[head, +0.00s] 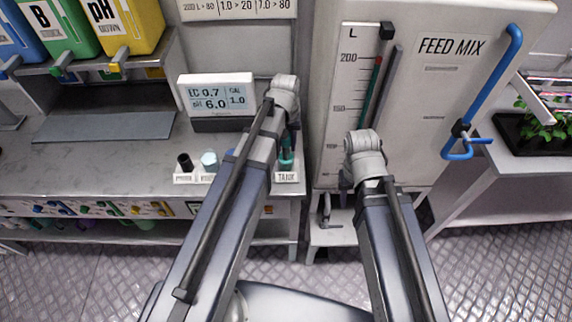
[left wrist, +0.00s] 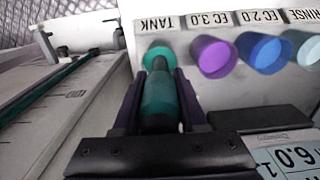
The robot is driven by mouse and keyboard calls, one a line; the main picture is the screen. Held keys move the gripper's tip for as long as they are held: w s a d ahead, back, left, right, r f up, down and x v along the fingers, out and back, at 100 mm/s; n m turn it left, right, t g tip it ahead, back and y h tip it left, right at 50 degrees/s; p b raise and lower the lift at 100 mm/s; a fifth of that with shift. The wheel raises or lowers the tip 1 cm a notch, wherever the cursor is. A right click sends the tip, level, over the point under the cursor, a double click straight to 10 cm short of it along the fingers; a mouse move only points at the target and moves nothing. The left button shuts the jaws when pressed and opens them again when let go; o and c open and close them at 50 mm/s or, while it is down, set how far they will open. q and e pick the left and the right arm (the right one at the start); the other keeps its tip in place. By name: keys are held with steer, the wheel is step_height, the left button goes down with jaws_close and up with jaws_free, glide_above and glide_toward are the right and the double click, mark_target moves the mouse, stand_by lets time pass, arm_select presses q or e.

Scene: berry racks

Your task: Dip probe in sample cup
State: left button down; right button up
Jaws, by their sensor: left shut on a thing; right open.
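My left gripper (left wrist: 157,90) is shut on a teal probe (left wrist: 160,105), which points at the teal sample cup (left wrist: 161,47) labelled TANK. The probe's narrow tip overlaps the cup's mouth; I cannot tell whether it is inside or just above. In the head view the probe (head: 287,143) hangs below my left wrist, over the TANK label (head: 286,177). My left gripper there is mostly hidden by the arm. My right gripper (head: 346,184) is open and low in front of the feed mix tank, mostly hidden by its own arm.
Purple (left wrist: 211,56), blue (left wrist: 262,53) and pale blue (left wrist: 307,50) cups stand beside the teal one. A meter (head: 216,94) reading EC 0.7 and pH 6.0 stands behind them. The feed mix tank (head: 450,110) is to the right. The bench (head: 80,165) is clear at left.

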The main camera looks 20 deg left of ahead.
arm_select(q)
steer(key=shift+r, duration=0.1)
step_height(320, 180, up, 9)
steer(key=p, duration=0.9)
steer(key=shift+f, duration=0.25)
stand_by(0.5)
